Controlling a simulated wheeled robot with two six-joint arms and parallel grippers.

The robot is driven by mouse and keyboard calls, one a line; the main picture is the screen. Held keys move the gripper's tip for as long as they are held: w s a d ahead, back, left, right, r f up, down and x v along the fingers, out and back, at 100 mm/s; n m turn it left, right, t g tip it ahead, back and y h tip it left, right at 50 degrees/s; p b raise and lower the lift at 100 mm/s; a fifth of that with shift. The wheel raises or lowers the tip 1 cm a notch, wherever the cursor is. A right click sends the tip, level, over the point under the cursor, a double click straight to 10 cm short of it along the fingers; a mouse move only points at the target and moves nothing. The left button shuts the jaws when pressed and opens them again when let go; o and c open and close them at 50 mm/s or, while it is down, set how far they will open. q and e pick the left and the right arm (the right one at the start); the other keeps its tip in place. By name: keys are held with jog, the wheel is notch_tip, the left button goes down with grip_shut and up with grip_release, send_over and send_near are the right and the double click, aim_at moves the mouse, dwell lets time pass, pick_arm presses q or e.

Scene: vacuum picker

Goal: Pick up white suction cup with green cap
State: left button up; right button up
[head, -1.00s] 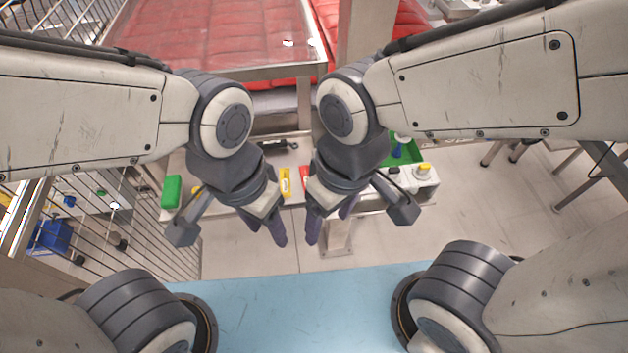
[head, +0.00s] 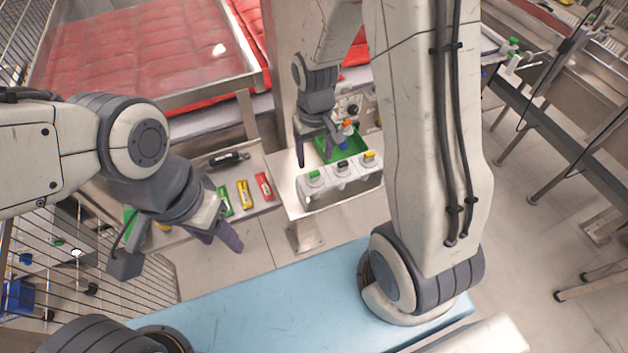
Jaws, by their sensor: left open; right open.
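A white suction cup with a green cap (head: 314,177) stands at the left end of a white rack on a metal stand. White cups with a black cap (head: 343,165) and a yellow cap (head: 369,157) stand to its right in the same row. My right gripper (head: 321,153) is open and points down just behind the green-capped cup, apart from it as far as I can tell. My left gripper (head: 178,250) is open and empty, over the left side near the wire cage.
A green bin (head: 326,150) with an orange-topped blue item (head: 347,128) lies behind the rack. Green, yellow (head: 244,194) and red (head: 263,186) packets lie on the ledge to the left. A light blue surface (head: 250,300) is in front; the floor between is clear.

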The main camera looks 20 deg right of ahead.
aim_at(314, 173)
jog(key=shift+s+a+f+p, duration=0.15)
jog(key=shift+f+p, duration=0.25)
jog(key=shift+f, duration=0.2)
notch_tip(314, 173, down, 3)
jog(key=shift+s+f+p, duration=0.1)
jog(key=shift+p, duration=0.4)
jog(key=shift+f, duration=0.45)
grip_shut()
